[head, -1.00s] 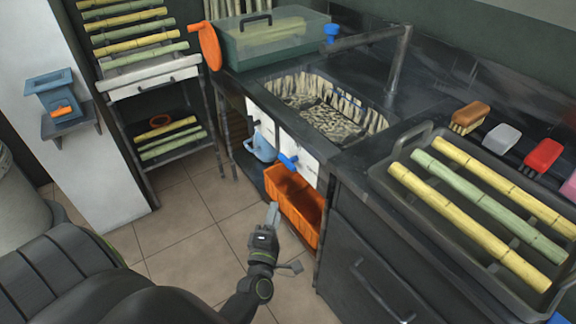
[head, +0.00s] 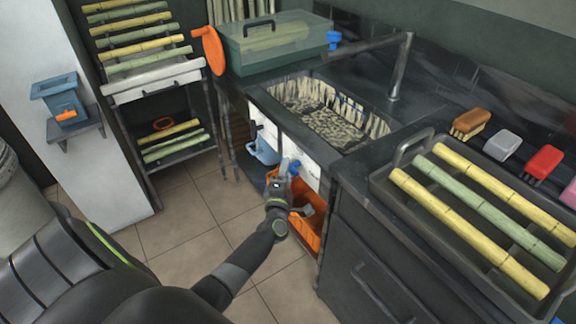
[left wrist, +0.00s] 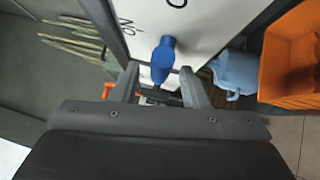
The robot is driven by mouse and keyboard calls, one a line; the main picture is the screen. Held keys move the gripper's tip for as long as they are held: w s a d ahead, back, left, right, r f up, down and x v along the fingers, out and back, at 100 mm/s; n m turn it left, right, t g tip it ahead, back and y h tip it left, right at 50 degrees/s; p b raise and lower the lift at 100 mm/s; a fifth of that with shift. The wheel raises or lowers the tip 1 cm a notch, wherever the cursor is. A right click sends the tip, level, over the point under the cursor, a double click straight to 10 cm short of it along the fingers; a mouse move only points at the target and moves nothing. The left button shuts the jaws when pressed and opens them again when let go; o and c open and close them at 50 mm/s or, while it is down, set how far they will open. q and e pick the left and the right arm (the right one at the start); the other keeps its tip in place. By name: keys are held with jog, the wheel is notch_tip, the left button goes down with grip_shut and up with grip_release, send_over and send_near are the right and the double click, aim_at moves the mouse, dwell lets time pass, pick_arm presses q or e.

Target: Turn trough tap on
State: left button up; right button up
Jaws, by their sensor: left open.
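A blue tap handle (head: 295,166) sits on a white panel (head: 306,167) below the trough (head: 325,118). My left gripper (head: 287,168) is at this panel, close to the handle, and partly covers the area. In the left wrist view, the blue handle (left wrist: 163,58) lies between and just ahead of the spread fingers of my left gripper (left wrist: 160,76). The fingers are open and not clamped on it. The panel (left wrist: 190,30) bears dark lettering that seems to read "ON". My right gripper is not in view.
An orange crate (head: 303,228) stands under the trough, below my left gripper. A light-blue jug (head: 262,150) is left of the panel. A blue faucet handle (head: 333,40) is above the counter. A tray (head: 420,215) with cane sticks is at right. The floor (head: 185,205) is clear.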

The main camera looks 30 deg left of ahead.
pick_arm(q)
jog(key=shift+x, duration=0.9)
jog(key=shift+w+a, duration=0.1)
jog(key=shift+w, duration=0.15)
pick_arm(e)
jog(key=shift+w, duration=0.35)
